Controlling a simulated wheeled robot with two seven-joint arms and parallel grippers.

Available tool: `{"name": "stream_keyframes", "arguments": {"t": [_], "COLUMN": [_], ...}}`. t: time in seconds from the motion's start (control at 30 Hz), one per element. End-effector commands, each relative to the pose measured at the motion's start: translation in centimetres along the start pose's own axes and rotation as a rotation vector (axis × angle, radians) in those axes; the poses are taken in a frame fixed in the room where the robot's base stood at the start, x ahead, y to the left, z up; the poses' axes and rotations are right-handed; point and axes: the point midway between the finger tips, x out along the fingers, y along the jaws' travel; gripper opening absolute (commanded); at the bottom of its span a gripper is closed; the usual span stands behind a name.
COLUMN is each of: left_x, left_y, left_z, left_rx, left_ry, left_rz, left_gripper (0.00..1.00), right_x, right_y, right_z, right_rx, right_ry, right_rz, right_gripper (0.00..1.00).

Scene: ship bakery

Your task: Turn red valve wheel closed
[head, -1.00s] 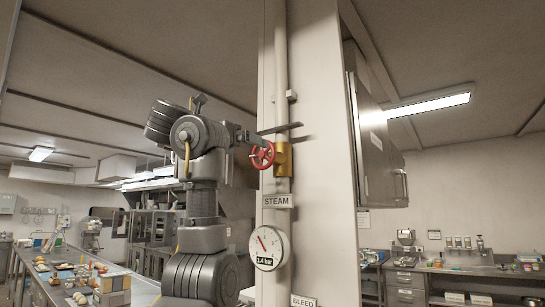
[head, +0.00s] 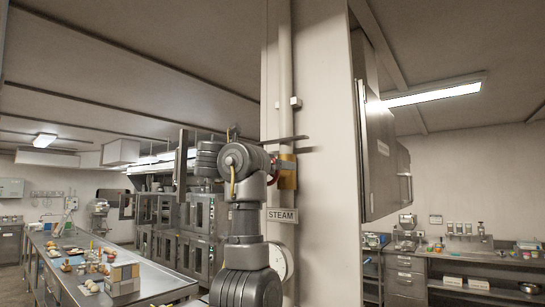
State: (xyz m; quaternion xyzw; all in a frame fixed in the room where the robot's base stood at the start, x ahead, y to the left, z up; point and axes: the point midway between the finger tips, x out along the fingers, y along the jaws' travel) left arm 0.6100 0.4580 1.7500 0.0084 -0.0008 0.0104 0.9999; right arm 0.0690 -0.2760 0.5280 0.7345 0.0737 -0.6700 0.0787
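The red valve wheel (head: 273,179) is almost wholly hidden behind my arm in the head view; only a small red sliver shows. Its brass valve body (head: 288,174) shows on the pale vertical pipe, above the STEAM label (head: 282,215). My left arm rises from the bottom, left of the picture's middle.
The round gauge (head: 290,262) below the label is partly covered by my arm. A metal cabinet (head: 379,150) juts from the wall to the right of the pipe. A steel table (head: 160,286) with food and boxes stands at left, ovens (head: 200,215) behind it.

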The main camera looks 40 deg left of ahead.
Motion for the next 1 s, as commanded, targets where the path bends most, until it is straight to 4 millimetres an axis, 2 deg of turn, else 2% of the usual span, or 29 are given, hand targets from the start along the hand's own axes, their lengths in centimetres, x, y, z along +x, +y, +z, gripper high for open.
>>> {"name": "stream_keyframes", "arguments": {"t": [0.1,0.4,0.73,1.0], "left_x": [0.45,0.56,0.56,0.56], "left_y": [-0.02,-0.02,-0.04,-0.12], "left_z": [0.04,-0.13,-0.11,-0.27], "left_rx": [-0.002,-0.001,-0.001,0.028], "left_ry": [0.001,0.001,0.001,0.002], "left_rz": [0.000,0.000,0.000,-0.001], "left_gripper": [0.95,0.94,0.51,0.51], "right_x": [-0.52,-0.46,-0.46,0.06], "right_y": [0.00,-0.09,-0.22,-0.29], "right_z": [-0.07,-0.09,-0.12,-0.12], "right_rx": [0.000,0.001,0.001,0.002], "right_ry": [0.000,0.001,0.001,0.001], "right_rz": [0.000,-0.001,-0.003,-0.003], "right_gripper": [0.36,0.36,0.36,0.36]}}
